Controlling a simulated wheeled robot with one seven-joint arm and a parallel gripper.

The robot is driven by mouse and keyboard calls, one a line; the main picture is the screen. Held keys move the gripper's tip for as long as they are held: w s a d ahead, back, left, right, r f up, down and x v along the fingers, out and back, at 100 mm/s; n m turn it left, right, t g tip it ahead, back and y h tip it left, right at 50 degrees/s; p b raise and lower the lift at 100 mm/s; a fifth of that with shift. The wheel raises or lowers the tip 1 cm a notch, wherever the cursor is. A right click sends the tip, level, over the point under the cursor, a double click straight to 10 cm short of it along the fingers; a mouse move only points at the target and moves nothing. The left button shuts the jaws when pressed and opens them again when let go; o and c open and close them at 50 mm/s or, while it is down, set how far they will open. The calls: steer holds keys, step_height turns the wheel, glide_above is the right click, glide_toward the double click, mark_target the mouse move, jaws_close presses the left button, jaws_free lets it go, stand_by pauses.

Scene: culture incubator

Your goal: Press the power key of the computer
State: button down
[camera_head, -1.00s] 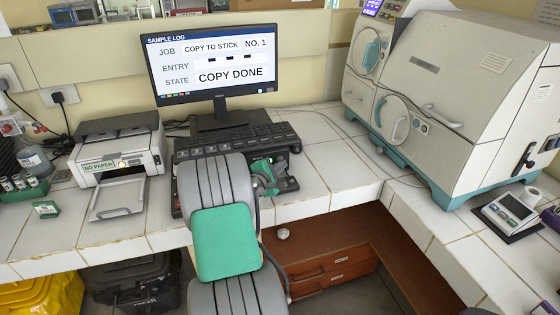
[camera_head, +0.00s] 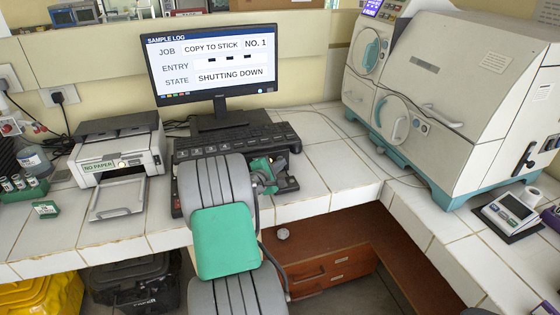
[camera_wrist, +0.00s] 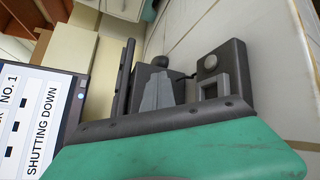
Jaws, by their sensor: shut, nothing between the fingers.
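The computer's monitor (camera_head: 213,66) stands at the back of the counter and reads COPY TO STICK, NO. 1, SHUTTING DOWN. It also shows sideways at the left edge of the wrist view (camera_wrist: 38,115). The black keyboard unit (camera_head: 240,138) lies in front of it. My gripper (camera_head: 280,178), dark with a green body, is shut and empty over the right front part of the keyboard unit. In the wrist view my gripper (camera_wrist: 158,92) shows close up. I cannot tell whether it touches anything. My arm hides the front middle of the unit, and I cannot make out the power key.
A printer (camera_head: 118,158) marked NO PAPER stands to the left, with green-lidded vials (camera_head: 22,185) beyond it. A large incubator (camera_head: 450,90) and a small meter (camera_head: 506,212) stand to the right. The tiles between keyboard unit and incubator are clear apart from a cable.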

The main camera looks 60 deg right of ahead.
mark_target(286, 185)
steer(key=shift+s+a, duration=0.55)
steer(key=shift+a+p, duration=0.1)
steer(key=shift+p, duration=0.2)
steer(key=shift+s+a+p, duration=0.65)
steer(key=shift+s+a, duration=1.05)
steer(key=shift+s, duration=0.05)
